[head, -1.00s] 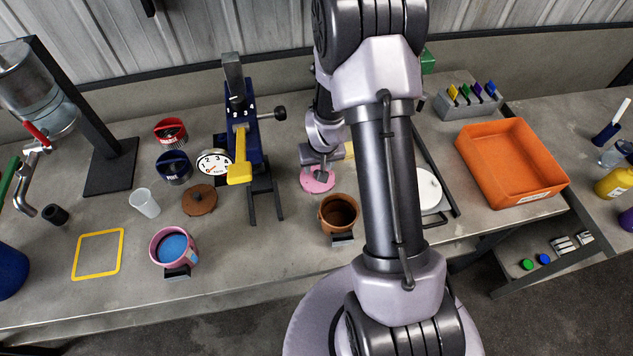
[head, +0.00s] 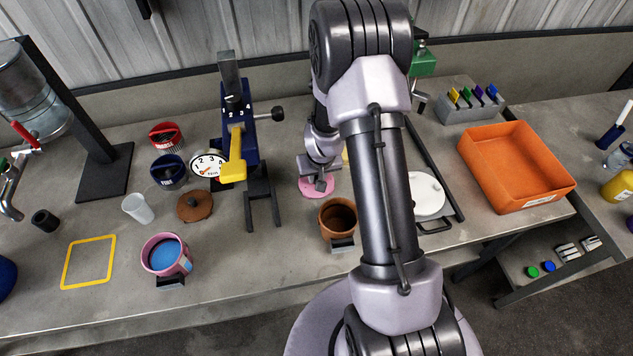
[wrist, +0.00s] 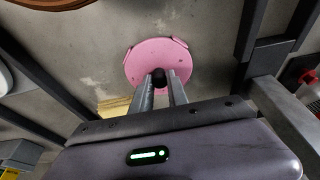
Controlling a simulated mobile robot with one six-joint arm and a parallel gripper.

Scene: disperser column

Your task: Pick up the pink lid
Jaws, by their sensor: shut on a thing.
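The pink lid (head: 316,187) is a flat round disc on the grey bench, behind the brown pot. In the wrist view the pink lid (wrist: 158,58) shows tabs on its rim and a dark knob at its centre. My gripper (wrist: 161,80) is over the lid, its two fingers shut on the dark knob. In the head view my gripper (head: 320,178) points down at the lid, partly hidden by my arm. I cannot tell whether the lid touches the bench. A pink pot (head: 166,255) with blue contents stands at the front left, uncovered.
The brown pot (head: 338,217) stands just in front of the lid. An orange tray (head: 515,168) is at the right.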

